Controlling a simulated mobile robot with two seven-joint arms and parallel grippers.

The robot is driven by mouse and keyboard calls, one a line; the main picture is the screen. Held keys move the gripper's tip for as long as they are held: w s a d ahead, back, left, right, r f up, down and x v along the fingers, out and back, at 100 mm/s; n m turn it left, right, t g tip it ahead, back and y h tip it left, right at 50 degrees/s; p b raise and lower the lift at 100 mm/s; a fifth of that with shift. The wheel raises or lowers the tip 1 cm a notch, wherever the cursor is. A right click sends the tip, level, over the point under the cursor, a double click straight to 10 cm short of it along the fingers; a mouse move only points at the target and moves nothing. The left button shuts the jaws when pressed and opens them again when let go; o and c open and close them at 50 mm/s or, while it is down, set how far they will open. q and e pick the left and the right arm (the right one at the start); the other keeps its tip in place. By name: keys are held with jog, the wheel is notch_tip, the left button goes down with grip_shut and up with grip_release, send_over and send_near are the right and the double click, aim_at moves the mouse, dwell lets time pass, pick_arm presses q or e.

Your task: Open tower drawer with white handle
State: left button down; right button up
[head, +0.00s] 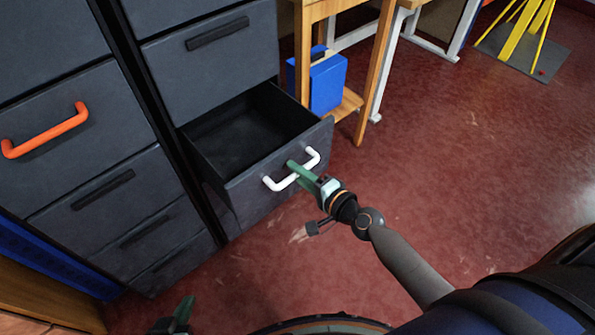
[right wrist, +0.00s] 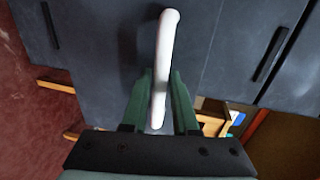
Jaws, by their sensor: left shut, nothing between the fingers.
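The grey drawer (head: 280,178) with the white handle (head: 275,185) stands well out of its tower, and its dark inside looks empty. My right gripper (head: 293,167) is at the middle of this handle. In the right wrist view the white handle (right wrist: 165,50) runs between the two green fingers (right wrist: 160,85), which close on it from both sides. My left gripper (head: 184,308) is at the bottom edge of the head view, low and away from the drawers. It is shut and empty, and only its green tip shows clearly.
A closed drawer with a black handle (head: 217,33) is above the open one. The neighbouring tower has a drawer with an orange handle (head: 45,131). A wooden table with a blue box (head: 325,82) stands behind the open drawer. The red floor (head: 470,170) is clear to the right.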

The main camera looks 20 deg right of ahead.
jog(key=o, duration=0.3)
pick_arm(q)
jog(key=shift+w+a+r+t+b, duration=0.2)
jog(key=shift+w+r+t+b, duration=0.45)
jog(key=shift+w+b, duration=0.25)
pick_arm(e)
jog(key=v, duration=1.2)
jog(key=shift+s, duration=0.3)
